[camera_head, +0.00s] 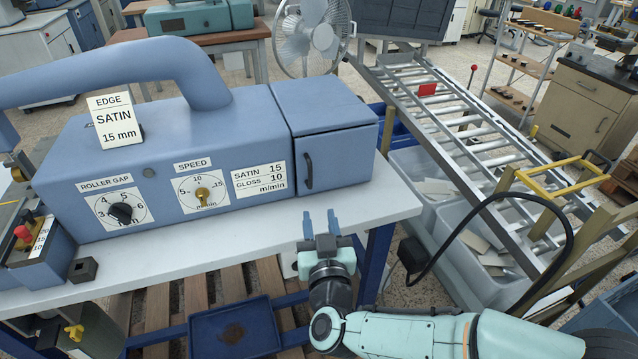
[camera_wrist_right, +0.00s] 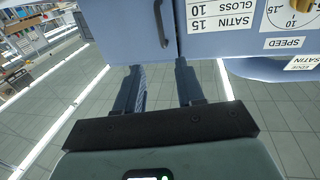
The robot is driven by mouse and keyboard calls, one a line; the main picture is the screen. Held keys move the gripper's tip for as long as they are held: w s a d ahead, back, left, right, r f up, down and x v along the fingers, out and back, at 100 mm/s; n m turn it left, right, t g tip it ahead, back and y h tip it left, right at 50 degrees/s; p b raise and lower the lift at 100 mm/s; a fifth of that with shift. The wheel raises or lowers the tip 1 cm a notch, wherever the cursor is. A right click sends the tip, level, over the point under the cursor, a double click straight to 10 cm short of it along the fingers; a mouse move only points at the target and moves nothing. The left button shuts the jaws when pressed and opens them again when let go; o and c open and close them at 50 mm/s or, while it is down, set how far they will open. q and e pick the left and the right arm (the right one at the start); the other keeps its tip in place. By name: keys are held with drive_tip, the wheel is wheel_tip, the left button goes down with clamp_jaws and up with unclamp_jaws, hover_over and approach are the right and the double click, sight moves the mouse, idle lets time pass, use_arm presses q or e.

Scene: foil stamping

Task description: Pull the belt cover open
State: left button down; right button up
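The belt cover (camera_head: 345,155) is the blue box-shaped front at the right end of the blue machine (camera_head: 150,180). It appears closed, with a dark vertical bar handle (camera_head: 308,171) near its left edge. My right gripper (camera_head: 320,218) is in front of and below the handle, apart from it. Its two fingers are spread with nothing between them. In the right wrist view the cover (camera_wrist_right: 118,35) and its handle (camera_wrist_right: 161,24) show beyond the open fingertips (camera_wrist_right: 159,68), the handle roughly in line with the gap. My left gripper is not in view.
The machine stands on a pale-topped bench (camera_head: 385,208) whose front edge is close to my right gripper. A roller conveyor (camera_head: 480,150) with grey bins (camera_head: 425,185) stands to the right. A blue tray (camera_head: 235,330) lies below the bench. A black cable (camera_head: 500,305) loops at right.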

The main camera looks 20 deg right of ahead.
sight(310, 174)
drive_tip(key=w, duration=0.4)
drive_tip(key=w+d, duration=0.1)
drive_tip(key=w, duration=0.3)
drive_tip(key=w+d, duration=0.1)
drive_tip(key=w, duration=0.4)
clamp_jaws()
